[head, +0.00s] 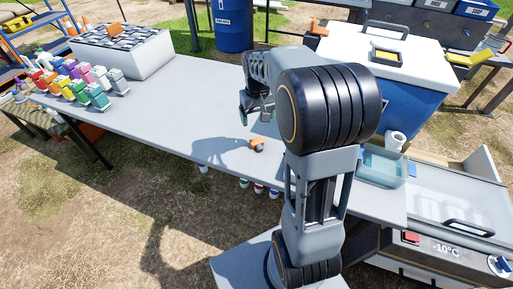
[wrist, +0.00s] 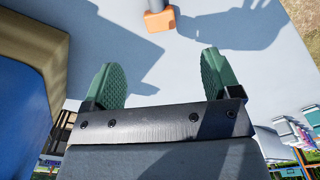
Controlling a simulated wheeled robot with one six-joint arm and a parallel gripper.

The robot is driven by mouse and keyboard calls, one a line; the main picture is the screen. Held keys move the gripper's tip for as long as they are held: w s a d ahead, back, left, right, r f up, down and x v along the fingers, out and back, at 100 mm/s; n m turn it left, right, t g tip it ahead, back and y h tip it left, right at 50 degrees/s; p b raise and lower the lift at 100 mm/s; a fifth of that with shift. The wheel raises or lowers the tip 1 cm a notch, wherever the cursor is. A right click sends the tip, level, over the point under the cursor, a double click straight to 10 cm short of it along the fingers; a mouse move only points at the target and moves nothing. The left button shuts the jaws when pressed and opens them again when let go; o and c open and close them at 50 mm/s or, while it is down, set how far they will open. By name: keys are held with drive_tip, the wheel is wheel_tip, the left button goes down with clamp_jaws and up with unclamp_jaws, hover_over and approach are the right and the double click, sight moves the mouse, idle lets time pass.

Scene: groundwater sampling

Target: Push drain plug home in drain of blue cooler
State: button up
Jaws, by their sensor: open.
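The blue cooler (head: 402,98) with a white lid stands at the right, beyond the table; its drain is not made out in either view. A blue surface with a tan edge (wrist: 25,105) fills the left of the wrist view and may be the cooler. A small orange piece with a dark end (head: 256,145) lies on the table, perhaps the drain plug; it also shows at the top of the wrist view (wrist: 158,20). My gripper (head: 256,113) is open and empty above the table. Its green finger pads (wrist: 160,68) are apart from the orange piece.
The grey table (head: 175,115) has a clear middle. Several coloured bottles (head: 75,85) and a white box (head: 125,50) stand at its far left. A translucent blue tray (head: 382,170) and a -10°C freezer chest (head: 450,235) are at the right.

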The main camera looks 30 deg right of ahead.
drive_tip(key=b, duration=0.1)
hover_over(258, 143)
wheel_tip(258, 143, down, 8)
drive_tip(key=shift+a+r, duration=0.15)
drive_tip(key=shift+r, duration=0.05)
drive_tip(key=shift+w+f+b, duration=0.15)
drive_tip(key=shift+f+b, duration=0.6)
drive_tip(key=shift+f, duration=1.85)
drive_tip(key=shift+c, duration=0.5)
drive_tip(key=c, duration=1)
